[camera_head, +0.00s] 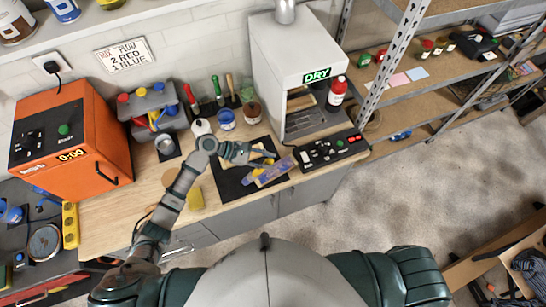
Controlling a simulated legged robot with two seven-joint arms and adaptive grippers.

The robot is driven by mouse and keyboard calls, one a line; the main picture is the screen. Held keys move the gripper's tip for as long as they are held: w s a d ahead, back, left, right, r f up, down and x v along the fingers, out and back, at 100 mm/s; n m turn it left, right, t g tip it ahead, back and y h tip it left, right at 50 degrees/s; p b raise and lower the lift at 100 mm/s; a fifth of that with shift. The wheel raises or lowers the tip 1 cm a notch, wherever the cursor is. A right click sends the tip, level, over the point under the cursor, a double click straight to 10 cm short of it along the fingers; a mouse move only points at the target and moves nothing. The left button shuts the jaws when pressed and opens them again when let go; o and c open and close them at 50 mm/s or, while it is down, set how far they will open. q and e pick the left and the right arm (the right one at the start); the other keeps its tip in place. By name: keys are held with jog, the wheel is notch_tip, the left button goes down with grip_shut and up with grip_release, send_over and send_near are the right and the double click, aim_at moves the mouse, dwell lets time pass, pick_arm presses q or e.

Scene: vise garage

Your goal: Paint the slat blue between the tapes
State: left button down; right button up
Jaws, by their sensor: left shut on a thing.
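The slat (278,170) lies tilted over the black mat (232,188) on the wooden workbench. It looks bluish-purple, with a yellow band near its left part; the exact paint edges are too small to tell. My left gripper (262,155) is just above and left of the slat. It is shut on a small, thin thing that looks like a brush, mostly hidden by the fingers. Whether its tip touches the slat I cannot tell. A blue paint pot (226,120) stands behind the mat. My right gripper is not in view; only part of that arm shows.
A white drying machine (296,55) with a "DRY" display stands behind right, a black control panel (328,151) in front. An orange machine (68,140) stands left. Upright tool handles (218,90) stand at the back.

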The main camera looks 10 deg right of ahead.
pick_arm(q)
jog(key=shift+s+a, duration=1.35)
jog(key=shift+a, duration=3.45)
jog(key=shift+w+d, duration=1.35)
jog(key=shift+d, duration=2.65)
jog(key=shift+w+d, duration=1.35)
jog(key=shift+d, duration=2.6)
jog(key=s+a, duration=0.2)
jog(key=a, duration=0.6)
jog(key=s+a+f, duration=0.1)
jog(key=s+a, duration=0.1)
jog(key=a, duration=0.6)
jog(key=shift+s+a, duration=0.25)
jog(key=shift+s, duration=0.15)
